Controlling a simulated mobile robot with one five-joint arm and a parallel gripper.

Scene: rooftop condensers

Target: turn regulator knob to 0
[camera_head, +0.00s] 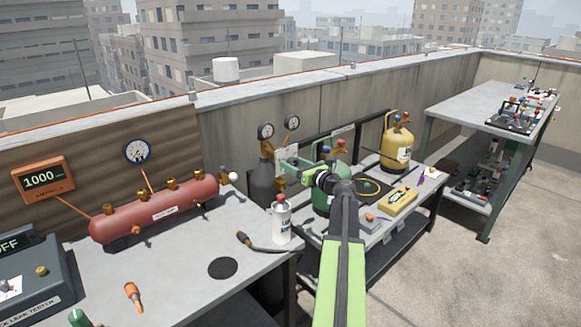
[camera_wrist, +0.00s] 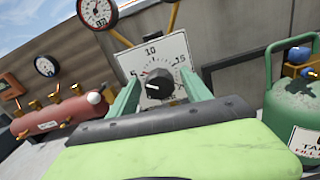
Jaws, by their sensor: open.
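The regulator knob (camera_wrist: 160,84) is dark and round, on a white dial plate (camera_wrist: 178,52) marked 5, 10 and 15. Its pale pointer mark faces left, toward the low side of the scale; the exact reading is too small to tell. My gripper (camera_wrist: 164,88) is open, its two green fingers on either side of the knob in the wrist view. Whether they touch it cannot be told. In the head view my gripper (camera_head: 293,172) is in front of the dial plate (camera_head: 285,153), and the knob is not clearly seen.
Two gauges (camera_head: 266,131) stand above the plate, beside a dark cylinder (camera_head: 264,180). A green tank (camera_wrist: 292,105) stands to the right. A red manifold (camera_head: 155,208) and a white bottle (camera_head: 281,220) are to the left. A yellow tank (camera_head: 397,146) is further right.

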